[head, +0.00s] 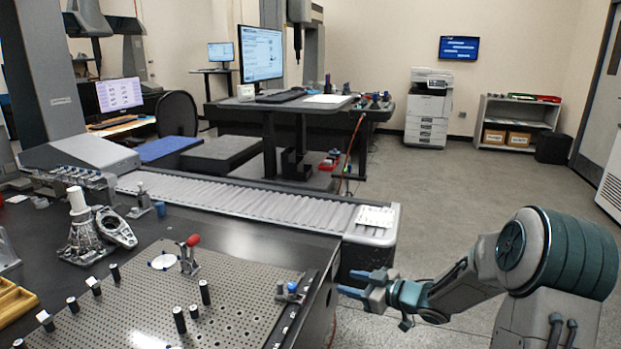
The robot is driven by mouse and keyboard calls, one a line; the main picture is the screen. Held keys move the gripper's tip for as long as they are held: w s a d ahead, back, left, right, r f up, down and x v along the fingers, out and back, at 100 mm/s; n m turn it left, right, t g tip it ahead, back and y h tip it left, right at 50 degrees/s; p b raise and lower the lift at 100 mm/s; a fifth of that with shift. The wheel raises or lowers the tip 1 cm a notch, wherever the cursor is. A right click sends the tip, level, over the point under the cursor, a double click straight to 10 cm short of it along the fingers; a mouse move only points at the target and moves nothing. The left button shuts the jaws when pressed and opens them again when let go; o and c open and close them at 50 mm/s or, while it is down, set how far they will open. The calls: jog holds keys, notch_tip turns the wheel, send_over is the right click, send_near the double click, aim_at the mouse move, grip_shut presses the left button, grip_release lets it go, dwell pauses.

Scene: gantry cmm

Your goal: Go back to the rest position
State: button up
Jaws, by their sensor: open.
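My gripper (368,284) is in the lower middle right of the head view, at the end of my arm, which reaches in from the right. Its blue-tipped fingers point left and are apart, with nothing between them. It is over the floor, just right of the dark table's edge and the perforated fixture plate (232,291). It appears apart from the table. No object is held.
Several black posts, a red-knobbed clamp (190,252) and a small blue-topped fixture (290,290) stand on the plate. Metal castings (90,235) sit behind it. A roller conveyor (230,199) runs along the table's back. Open floor (450,190) lies beyond my arm.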

jog(key=s+d+r+m+h+p, duration=0.3)
jog(key=d+r+h, duration=0.1)
jog(key=r+h, duration=0.25)
jog(key=s+d+r+m+h+p, duration=0.35)
jog(key=r+h, duration=0.25)
jog(key=r, duration=0.2)
jog(key=s+a+r+m+g+p, duration=0.1)
jog(key=s+r+g+p, duration=0.1)
jog(key=s, duration=0.6)
jog(key=s+a+r+m+g+p, duration=0.2)
jog(key=s, duration=0.6)
jog(key=s+a+r+m+g+y+p, duration=0.1)
jog(key=s+r+m+g+p, duration=0.1)
jog(key=s, duration=0.6)
jog(key=shift+s+a+r+g, duration=0.2)
jog(key=shift+s+r+g, duration=0.1)
jog(key=shift+s+g, duration=0.1)
